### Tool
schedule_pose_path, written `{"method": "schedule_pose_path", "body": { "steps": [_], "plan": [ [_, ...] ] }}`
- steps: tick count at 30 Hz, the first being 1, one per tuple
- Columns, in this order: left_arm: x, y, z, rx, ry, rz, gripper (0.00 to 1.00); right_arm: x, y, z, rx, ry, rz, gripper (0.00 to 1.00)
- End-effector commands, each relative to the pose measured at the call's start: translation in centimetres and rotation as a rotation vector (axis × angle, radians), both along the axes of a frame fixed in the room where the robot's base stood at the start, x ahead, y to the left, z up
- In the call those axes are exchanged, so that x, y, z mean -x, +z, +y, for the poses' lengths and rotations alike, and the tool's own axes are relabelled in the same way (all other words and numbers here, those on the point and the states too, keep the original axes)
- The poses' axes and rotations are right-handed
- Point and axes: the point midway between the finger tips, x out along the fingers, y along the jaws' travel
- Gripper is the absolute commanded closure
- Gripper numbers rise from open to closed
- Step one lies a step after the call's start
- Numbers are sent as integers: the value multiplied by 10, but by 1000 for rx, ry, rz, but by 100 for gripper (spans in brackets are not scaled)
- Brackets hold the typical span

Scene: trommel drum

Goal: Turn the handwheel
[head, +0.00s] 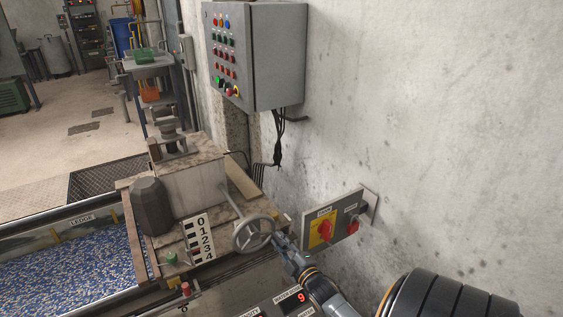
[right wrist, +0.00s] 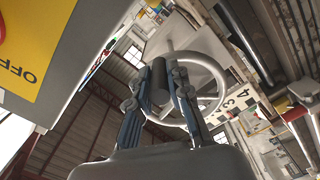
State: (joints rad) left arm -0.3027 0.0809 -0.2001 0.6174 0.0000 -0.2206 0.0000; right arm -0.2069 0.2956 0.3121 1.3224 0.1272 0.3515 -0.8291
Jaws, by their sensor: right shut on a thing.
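The handwheel (head: 253,234) is a grey spoked ring on a shaft at the front of the stained metal housing. In the right wrist view its pale rim (right wrist: 222,88) curves behind the fingers. My right gripper (head: 279,241) is at the wheel's right side. In the right wrist view its two fingers (right wrist: 160,88) are shut on the wheel's dark cylindrical handle (right wrist: 160,80), which sits between them. A black-and-white scale plate (head: 199,238) marked 0 to 4 stands left of the wheel. My left gripper is not in view.
A grey control cabinet (head: 277,55) hangs above. A channel of blue granules (head: 75,262) lies left. A panel with a red display (head: 298,297) is below.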

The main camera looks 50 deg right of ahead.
Motion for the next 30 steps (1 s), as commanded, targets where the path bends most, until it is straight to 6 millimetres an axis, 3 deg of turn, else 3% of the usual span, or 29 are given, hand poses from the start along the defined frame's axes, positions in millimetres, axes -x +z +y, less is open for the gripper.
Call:
{"method": "schedule_pose_path", "body": {
  "steps": [15, 30],
  "plan": [
    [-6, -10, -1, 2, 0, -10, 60, -4, -33, 19, -471, -1, -140, 100],
    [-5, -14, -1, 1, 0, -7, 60, -13, -47, 45, -924, -2, -284, 100]
  ]
}}
